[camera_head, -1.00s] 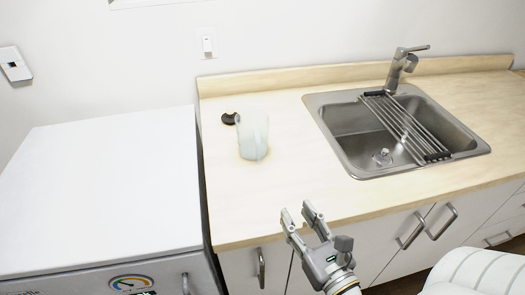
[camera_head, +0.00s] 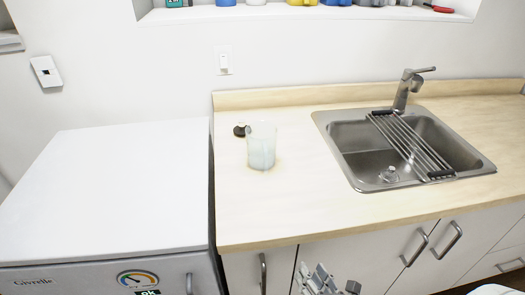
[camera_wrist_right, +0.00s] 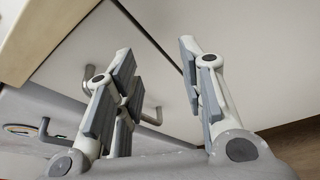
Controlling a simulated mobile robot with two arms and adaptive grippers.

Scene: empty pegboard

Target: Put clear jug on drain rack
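The clear jug (camera_head: 262,148) stands upright on the wooden counter (camera_head: 285,205), left of the sink. The drain rack (camera_head: 408,142) is a set of metal bars with dark ends, lying across the right part of the sink basin. My right gripper (camera_head: 318,277) is at the bottom of the head view, in front of the cabinet doors and below the counter edge, well apart from the jug. In the right wrist view its fingers (camera_wrist_right: 158,85) are spread with nothing between them. My left gripper is in neither view.
The steel sink (camera_head: 352,160) has a faucet (camera_head: 408,88) behind it. A white appliance (camera_head: 110,190) stands to the left. A shelf with several items (camera_head: 310,12) is above. The front counter is clear.

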